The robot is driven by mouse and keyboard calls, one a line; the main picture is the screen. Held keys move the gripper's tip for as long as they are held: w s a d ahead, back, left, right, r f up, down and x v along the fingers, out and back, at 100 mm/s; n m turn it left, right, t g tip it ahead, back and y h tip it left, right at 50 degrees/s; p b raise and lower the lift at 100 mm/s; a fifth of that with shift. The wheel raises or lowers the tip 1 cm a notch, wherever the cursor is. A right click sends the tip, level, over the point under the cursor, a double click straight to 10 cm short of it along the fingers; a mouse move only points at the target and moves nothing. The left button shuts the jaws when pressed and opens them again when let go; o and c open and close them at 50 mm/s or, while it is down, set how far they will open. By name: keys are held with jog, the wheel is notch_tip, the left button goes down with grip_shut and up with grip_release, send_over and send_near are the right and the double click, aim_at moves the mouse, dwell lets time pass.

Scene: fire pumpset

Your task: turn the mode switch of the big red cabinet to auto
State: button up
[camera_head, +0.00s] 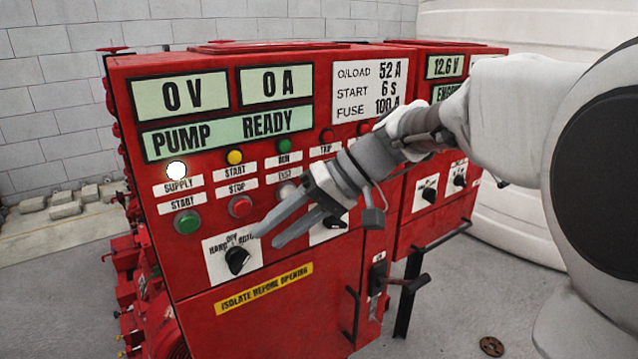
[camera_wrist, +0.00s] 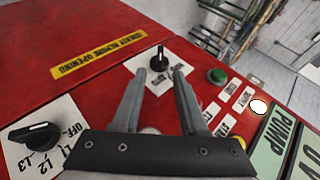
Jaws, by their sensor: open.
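The big red cabinet (camera_head: 190,285) fills the middle of the head view. Its mode switch (camera_head: 237,260) is a black knob on a white plate marked OFF, HAND and AUTO, at the lower left of the panel. I cannot tell for sure which mark the knob points at. My gripper (camera_head: 264,240) is open and empty, with its fingertips near the plate, just right of and above the knob in the head view. In the wrist view the mode switch (camera_wrist: 159,60) stands ahead of the gap between the open fingers (camera_wrist: 160,78), apart from both.
A second black selector (camera_wrist: 35,135) marked OFF, L1, L2, L3 is at left in the wrist view. Green (camera_head: 187,222) and red (camera_head: 239,206) buttons sit above the mode switch. A door handle (camera_head: 377,277) juts out below my gripper. A second red cabinet (camera_head: 440,225) stands right.

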jog(key=p+v, duration=0.1)
jog(key=v, duration=1.1)
jog(key=shift+p, duration=0.3)
jog(key=shift+s, duration=0.1)
jog(key=s+d+f+m+t+h+p, duration=0.2)
jog(key=s+d+t+h+p, duration=0.1)
jog(key=s, duration=0.5)
jog(key=s+d+f+m+t+h+p, duration=0.1)
jog(key=s+d+m+t+h+p, duration=0.1)
jog(key=s+d+h, duration=0.4)
jog(key=s+t+h+p, duration=0.1)
jog(key=s+p, duration=0.1)
jog(key=shift+f+p, duration=0.35)
jog(key=shift+p, duration=0.05)
jog(key=shift+m, duration=0.3)
